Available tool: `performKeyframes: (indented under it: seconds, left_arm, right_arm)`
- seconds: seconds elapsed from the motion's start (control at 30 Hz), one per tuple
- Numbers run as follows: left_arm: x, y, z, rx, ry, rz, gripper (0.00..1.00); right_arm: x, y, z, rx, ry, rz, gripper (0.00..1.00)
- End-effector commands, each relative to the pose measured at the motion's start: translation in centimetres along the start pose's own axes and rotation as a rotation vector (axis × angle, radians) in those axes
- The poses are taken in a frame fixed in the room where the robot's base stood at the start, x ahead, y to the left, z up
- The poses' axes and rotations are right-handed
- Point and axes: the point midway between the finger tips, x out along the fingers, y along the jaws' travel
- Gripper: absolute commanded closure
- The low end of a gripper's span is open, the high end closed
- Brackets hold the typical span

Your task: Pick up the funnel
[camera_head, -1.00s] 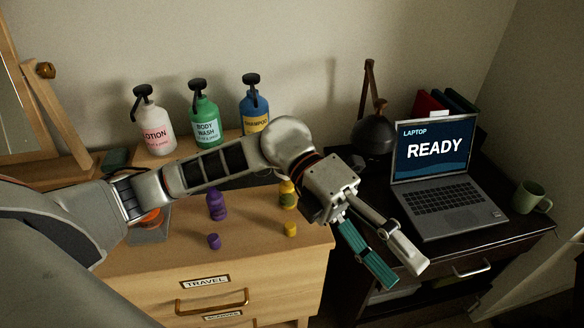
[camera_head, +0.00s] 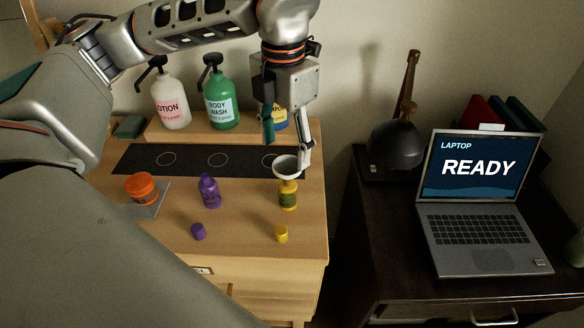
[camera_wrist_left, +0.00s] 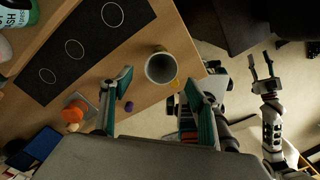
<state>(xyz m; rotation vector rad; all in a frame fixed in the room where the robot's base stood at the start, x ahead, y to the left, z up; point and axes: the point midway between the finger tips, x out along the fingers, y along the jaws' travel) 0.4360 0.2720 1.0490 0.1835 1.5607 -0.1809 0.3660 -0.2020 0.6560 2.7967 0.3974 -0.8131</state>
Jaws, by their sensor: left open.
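The funnel (camera_head: 286,167) is pale grey and sits mouth up on the neck of the yellow bottle (camera_head: 288,196) at the right of the wooden dresser. In the left wrist view the funnel (camera_wrist_left: 160,68) shows as a round open mouth between the fingertips. My left gripper (camera_head: 286,146) is open and points down, with one finger on each side above the funnel. The right fingertip looks close to the funnel's rim; I cannot tell if it touches. My right gripper (camera_wrist_left: 262,72) appears in the left wrist view, away from the dresser, fingers apart and empty.
A purple bottle (camera_head: 209,191), purple cap (camera_head: 198,231) and yellow cap (camera_head: 281,234) stand nearby. Lotion (camera_head: 171,105) and body wash (camera_head: 221,102) pump bottles stand behind the dark strip (camera_head: 195,161). An orange jar (camera_head: 142,186) is left. A lamp (camera_head: 396,145) and laptop (camera_head: 478,195) are right.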

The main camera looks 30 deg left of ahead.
Motion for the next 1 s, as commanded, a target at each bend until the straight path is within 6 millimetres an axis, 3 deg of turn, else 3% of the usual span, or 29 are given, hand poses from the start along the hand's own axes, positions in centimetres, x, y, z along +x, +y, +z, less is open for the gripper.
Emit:
performKeyframes:
  seconds: [0.2, 0.5, 0.83, 0.87, 1.0]
  left_arm:
    - [2.3, -0.1, -0.1, 0.001, 0.004, -0.002, 0.40]
    - [6.3, -0.2, -0.2, 0.003, 0.004, -0.004, 0.40]
    - [7.0, -0.1, -0.2, 0.002, 0.001, -0.003, 0.40]
    - [7.0, -0.1, -0.2, 0.002, 0.001, -0.003, 0.43]
    - [7.0, -0.2, -0.2, 0.002, 0.001, -0.003, 0.70]
  right_arm:
    - [-0.4, -0.6, 1.8, 0.004, -0.030, -0.009, 0.60]
    - [-0.2, -0.5, 1.4, 0.003, -0.025, -0.006, 0.60]
    - [-0.2, -0.3, 0.7, 0.003, -0.013, -0.003, 0.60]
    - [-0.2, -0.3, 0.7, 0.003, -0.013, -0.003, 0.60]
    - [-0.2, -0.3, 0.7, 0.003, -0.013, -0.003, 0.60]
